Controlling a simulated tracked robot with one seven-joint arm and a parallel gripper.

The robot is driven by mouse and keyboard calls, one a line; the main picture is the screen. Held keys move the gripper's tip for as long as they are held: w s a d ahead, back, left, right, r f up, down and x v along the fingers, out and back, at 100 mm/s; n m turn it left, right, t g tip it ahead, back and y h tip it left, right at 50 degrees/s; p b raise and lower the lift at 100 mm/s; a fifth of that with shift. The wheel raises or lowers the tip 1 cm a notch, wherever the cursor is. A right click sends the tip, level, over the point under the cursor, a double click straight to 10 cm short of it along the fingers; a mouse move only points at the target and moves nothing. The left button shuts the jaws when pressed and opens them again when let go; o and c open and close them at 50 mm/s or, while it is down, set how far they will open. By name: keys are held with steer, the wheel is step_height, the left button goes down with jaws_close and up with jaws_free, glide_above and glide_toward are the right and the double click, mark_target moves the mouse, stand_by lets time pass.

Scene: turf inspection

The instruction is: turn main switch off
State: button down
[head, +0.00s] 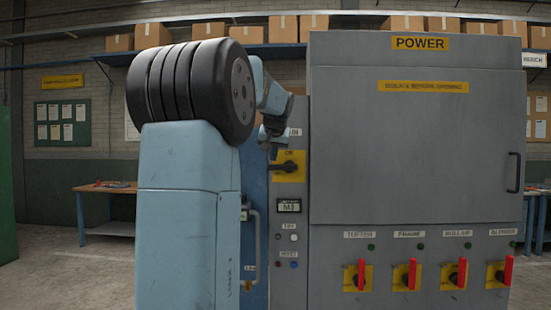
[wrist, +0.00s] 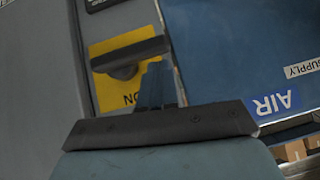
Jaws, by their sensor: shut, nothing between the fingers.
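The main switch is a black handle (head: 282,167) on a yellow plate (head: 300,176), on the narrow panel left of the large grey cabinet. The handle lies roughly level and points left, with ON lettered above it. In the wrist view the handle (wrist: 132,53) and the yellow plate (wrist: 108,48) appear upside down. My gripper (head: 273,153) is shut and empty, just above the handle's left end. In the wrist view my gripper's fingers (wrist: 158,72) overlap the handle's end; I cannot tell whether they touch it.
The grey POWER cabinet (head: 415,150) stands right of the panel, with several red-handled switches (head: 361,275) low on its front. A small M1 display (head: 289,207) and buttons sit below the main switch. A blue panel marked AIR (wrist: 225,45) adjoins the plate. My arm hides much behind it.

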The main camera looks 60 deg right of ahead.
steer(key=w+r+v, duration=0.1)
steer(key=v, duration=1.1)
steer(key=shift+w+d+r, duration=0.25)
steer(key=shift+d, duration=0.15)
steer(key=w+a+f+n+t+y, duration=0.15)
steer(key=w+a+f, duration=0.3)
steer(key=a, duration=0.55)
steer(key=w+a+f+n+y, duration=0.2)
steer(key=w+a+f+n, duration=0.3)
steer(key=a, duration=0.6)
steer(key=w+a+f+n+t+y, duration=0.1)
steer(key=w+a+f+y, duration=0.15)
steer(key=a+f, duration=0.55)
steer(key=s+a+f+n, duration=0.2)
steer(key=a+f, duration=0.3)
steer(key=a, duration=0.3)
steer(key=s+a+f+n+g+y, duration=0.1)
steer(key=s+a+f+n, duration=0.1)
steer(key=a+f, duration=0.3)
steer(key=s+a+f+n, duration=0.2)
steer(key=s+a+f, duration=0.2)
steer(key=a, duration=0.7)
steer(key=shift+a+f+y, duration=0.4)
steer(key=shift+f, duration=0.55)
steer(key=shift+s+g, duration=0.1)
steer(key=shift+g, duration=0.15)
